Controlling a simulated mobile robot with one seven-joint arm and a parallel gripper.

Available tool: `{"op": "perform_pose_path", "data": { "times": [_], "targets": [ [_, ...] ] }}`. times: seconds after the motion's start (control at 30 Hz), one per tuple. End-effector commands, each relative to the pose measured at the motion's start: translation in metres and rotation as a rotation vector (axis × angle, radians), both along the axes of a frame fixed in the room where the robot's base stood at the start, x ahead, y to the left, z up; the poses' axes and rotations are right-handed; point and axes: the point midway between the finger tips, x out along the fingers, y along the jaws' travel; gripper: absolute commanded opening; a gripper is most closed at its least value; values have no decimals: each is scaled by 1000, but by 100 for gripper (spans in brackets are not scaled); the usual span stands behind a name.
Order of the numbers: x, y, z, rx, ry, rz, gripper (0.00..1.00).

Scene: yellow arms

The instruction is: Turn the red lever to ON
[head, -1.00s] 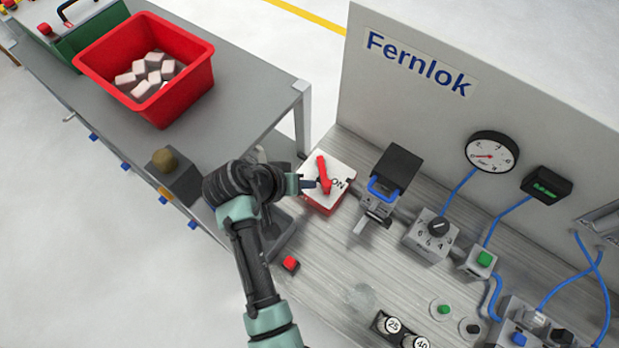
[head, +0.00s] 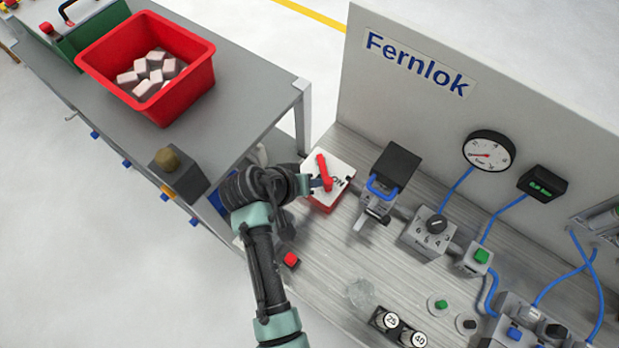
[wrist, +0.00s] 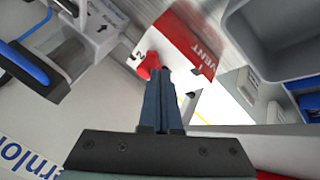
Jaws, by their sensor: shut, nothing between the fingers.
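The red lever (head: 322,170) stands on the white top of a red-sided box (head: 322,206) at the bench's left end. In the head view it runs along the picture's vertical, tilted slightly. The ON lettering is to its right, partly covered. My gripper (head: 324,183) is shut and empty, reaching in from the left, its tips at the lever's near end. In the wrist view, the gripper's (wrist: 163,72) blue-grey fingers are together beside the red lever (wrist: 148,66) and seem to touch it. The box side (wrist: 190,42) there reads VENT.
A clamp with a blue handle (head: 380,188) stands right of the lever box, then a numbered dial box (head: 430,234). A red button (head: 291,260) is near the bench's front edge. The back panel (head: 420,125) rises behind. A red bin (head: 190,90) is on the left table.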

Motion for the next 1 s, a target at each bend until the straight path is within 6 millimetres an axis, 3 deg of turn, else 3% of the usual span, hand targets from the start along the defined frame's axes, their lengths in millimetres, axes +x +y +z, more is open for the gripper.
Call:
{"op": "perform_pose_path", "data": {
  "times": [0.27, 0.67, 1.0],
  "targets": [
    [-4, -12, 3, 0, 3, 117, 0],
    [-2, -33, 3, 0, -1, 447, 0],
    [4, -45, 0, -1, -1, 456, 0]
  ]
}}
